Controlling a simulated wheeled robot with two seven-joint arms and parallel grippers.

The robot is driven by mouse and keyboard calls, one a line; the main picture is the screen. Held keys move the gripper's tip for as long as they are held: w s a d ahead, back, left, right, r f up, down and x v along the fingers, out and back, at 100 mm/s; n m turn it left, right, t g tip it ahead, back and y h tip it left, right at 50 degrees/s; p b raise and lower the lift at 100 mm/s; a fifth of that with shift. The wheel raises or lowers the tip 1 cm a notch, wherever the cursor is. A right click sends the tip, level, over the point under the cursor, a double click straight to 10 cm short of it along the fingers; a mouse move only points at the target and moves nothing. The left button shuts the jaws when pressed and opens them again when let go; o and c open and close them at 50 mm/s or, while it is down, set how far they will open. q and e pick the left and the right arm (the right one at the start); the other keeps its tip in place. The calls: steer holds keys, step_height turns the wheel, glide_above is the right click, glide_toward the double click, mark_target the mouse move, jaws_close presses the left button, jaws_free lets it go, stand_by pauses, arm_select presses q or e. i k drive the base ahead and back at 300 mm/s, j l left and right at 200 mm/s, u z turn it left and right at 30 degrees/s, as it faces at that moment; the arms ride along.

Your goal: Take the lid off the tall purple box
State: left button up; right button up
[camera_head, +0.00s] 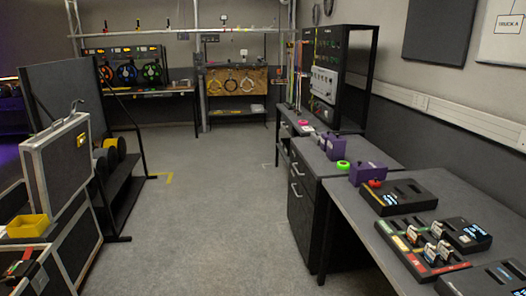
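Two purple boxes show on the dark counters along the right wall. The farther purple box (336,147) stands upright and looks the taller of the two. The nearer purple box (367,173) is wider and lower. I cannot clearly make out the lid on either box at this distance. Neither of my grippers is in view.
A green tape roll (343,165) lies between the boxes, and a red roll (375,183) is by the nearer one. Black charger trays (410,196) fill the near table. The middle floor (220,200) is clear.

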mark_target(338, 137)
steer(key=i+z, duration=0.25)
steer(key=i, duration=0.15)
steer(key=i+j+z, duration=0.25)
steer(key=i, duration=0.2)
steer(key=i+z, duration=0.25)
steer(key=i, duration=0.15)
steer(key=i+j+z, duration=0.3)
steer(key=i, duration=0.1)
